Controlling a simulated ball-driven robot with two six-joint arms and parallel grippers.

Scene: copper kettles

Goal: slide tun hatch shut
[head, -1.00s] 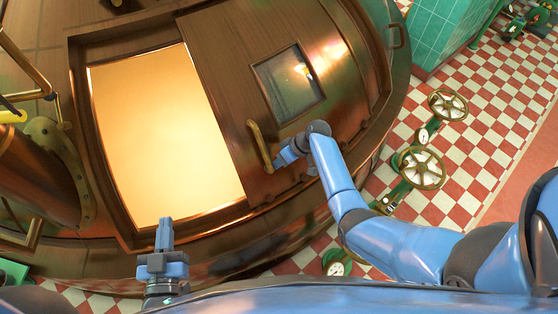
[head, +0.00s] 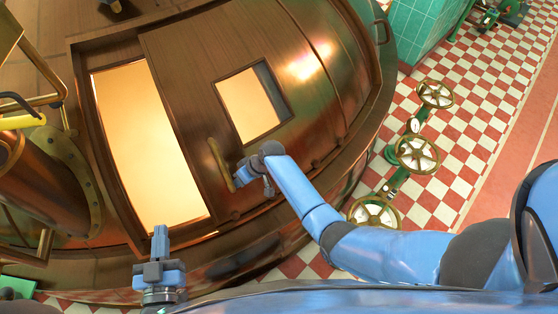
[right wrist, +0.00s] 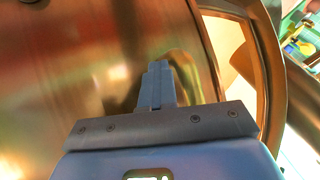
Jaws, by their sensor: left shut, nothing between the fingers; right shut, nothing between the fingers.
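The tun hatch (head: 190,100) is a curved copper sliding door with a square window (head: 248,105) and an upright brass handle (head: 219,163). It covers the right part of the tun's doorway, and the glowing opening (head: 145,140) shows to its left. My right gripper (head: 240,178) is shut and empty, its fingertips against or very close to the handle's right side. My left gripper (head: 160,240) is shut and empty, low in front of the opening.
A copper pipe with a bolted flange (head: 78,180) and a yellow-handled lever (head: 22,121) stand at the left. Several brass handwheels (head: 418,154) stand on the checkered floor at the right, beyond my right arm. A green tiled block (head: 420,35) is at the upper right.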

